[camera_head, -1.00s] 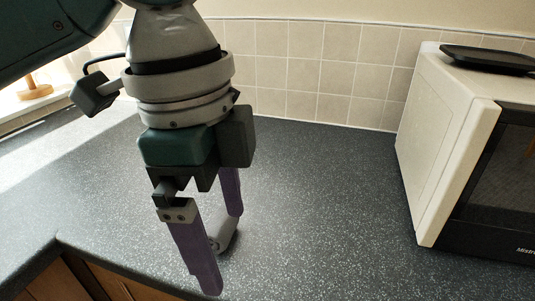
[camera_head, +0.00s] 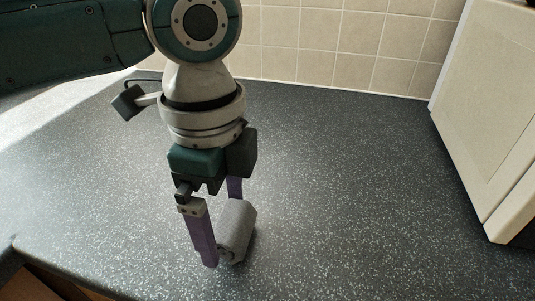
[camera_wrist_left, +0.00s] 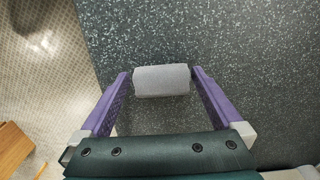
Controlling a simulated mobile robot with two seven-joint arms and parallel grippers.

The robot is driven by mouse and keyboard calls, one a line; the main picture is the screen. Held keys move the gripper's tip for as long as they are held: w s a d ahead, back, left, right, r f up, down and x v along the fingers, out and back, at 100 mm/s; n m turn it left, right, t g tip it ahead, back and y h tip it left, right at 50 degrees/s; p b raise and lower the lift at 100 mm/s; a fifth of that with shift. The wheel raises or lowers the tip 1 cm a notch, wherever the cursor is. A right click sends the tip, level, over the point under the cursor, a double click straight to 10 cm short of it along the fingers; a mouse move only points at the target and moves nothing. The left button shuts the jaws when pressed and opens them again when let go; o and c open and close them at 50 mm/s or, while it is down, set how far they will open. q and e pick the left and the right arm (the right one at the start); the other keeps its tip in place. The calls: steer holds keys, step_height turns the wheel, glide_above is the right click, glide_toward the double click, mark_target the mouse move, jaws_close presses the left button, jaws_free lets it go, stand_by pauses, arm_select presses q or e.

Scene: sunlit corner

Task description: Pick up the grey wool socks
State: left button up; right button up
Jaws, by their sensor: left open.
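The grey wool socks (camera_head: 236,229) look like a small rolled grey bundle on the dark speckled worktop. In the left wrist view the socks (camera_wrist_left: 161,80) lie across the gap between the fingertips, with a finger close to each end. My left gripper (camera_head: 222,240) points down with its purple fingers spread around the socks. In the left wrist view the left gripper (camera_wrist_left: 161,76) is open, and I cannot tell whether either finger touches the socks. The near finger hides part of the socks in the head view. My right gripper is in neither view.
The speckled worktop (camera_head: 350,180) is clear around the socks. A white microwave (camera_head: 490,110) stands at the right. A tiled wall (camera_head: 350,45) closes off the back. The worktop's front edge is at the lower left, with the floor (camera_wrist_left: 40,60) beyond it in the wrist view.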

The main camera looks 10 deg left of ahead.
arm_select(q)
steer(key=shift+f, duration=0.55)
steer(key=shift+c, duration=0.2)
steer(key=c, duration=1.1)
